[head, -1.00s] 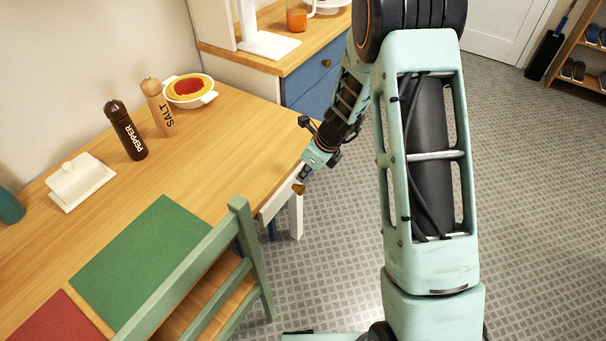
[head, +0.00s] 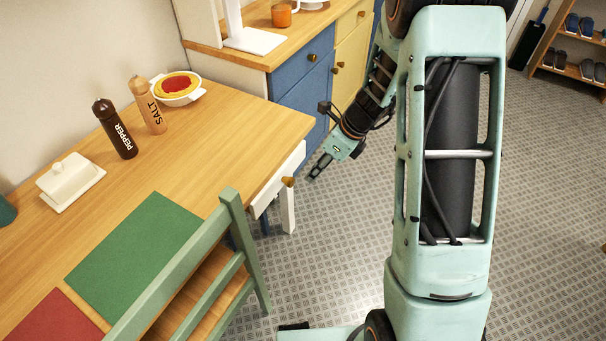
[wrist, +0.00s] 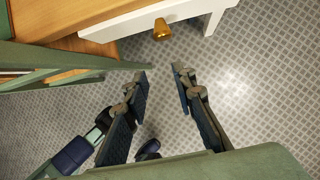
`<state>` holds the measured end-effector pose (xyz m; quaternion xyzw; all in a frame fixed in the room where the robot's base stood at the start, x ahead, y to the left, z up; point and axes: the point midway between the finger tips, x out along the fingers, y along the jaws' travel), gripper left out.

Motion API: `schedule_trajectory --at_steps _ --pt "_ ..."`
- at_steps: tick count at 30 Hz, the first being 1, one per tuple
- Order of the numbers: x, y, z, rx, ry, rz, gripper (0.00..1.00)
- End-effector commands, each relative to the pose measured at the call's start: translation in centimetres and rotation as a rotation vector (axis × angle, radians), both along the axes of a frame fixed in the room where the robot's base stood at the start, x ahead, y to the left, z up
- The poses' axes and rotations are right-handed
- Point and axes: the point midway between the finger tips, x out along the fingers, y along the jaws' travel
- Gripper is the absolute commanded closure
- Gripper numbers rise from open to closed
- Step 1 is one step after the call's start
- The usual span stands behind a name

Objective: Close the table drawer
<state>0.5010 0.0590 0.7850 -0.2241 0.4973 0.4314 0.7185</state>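The table drawer (head: 278,182) has a white front and a brass-coloured knob (head: 288,182), under the right end of the wooden table (head: 225,135). Its front looks close under the tabletop edge; I cannot tell whether a small gap is left. In the wrist view the white drawer front (wrist: 118,28) and its knob (wrist: 162,30) show at the top. My gripper (head: 317,168) is off to the right of the knob, apart from it. In the wrist view its two fingers (wrist: 161,71) are spread, with only floor between them, below the knob.
A green chair (head: 232,220) stands at the table's near side, close to the drawer. A blue cabinet (head: 308,85) is behind the table. Salt (head: 150,108), pepper (head: 117,132), a pie dish (head: 178,90) and a butter dish (head: 70,180) stand on top.

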Motion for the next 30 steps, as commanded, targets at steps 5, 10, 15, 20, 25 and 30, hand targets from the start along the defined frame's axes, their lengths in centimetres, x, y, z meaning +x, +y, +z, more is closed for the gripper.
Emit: schedule_trajectory --at_steps 5,10,15,20,25,30 --pt "-4.7 0.6 -8.3 0.296 0.091 0.013 0.59" --pt "-5.7 1.4 -11.2 0.64 -0.008 -0.03 0.59" --pt "-4.2 -0.3 -11.5 0.899 -0.243 -0.129 0.59" --pt "-2.9 -2.7 -11.0 1.004 -0.432 -0.212 0.59" --pt "-2.2 -3.3 -10.5 1.028 -0.504 -0.239 0.59" --pt "-1.1 -1.4 -10.5 1.029 -0.503 -0.236 0.59"
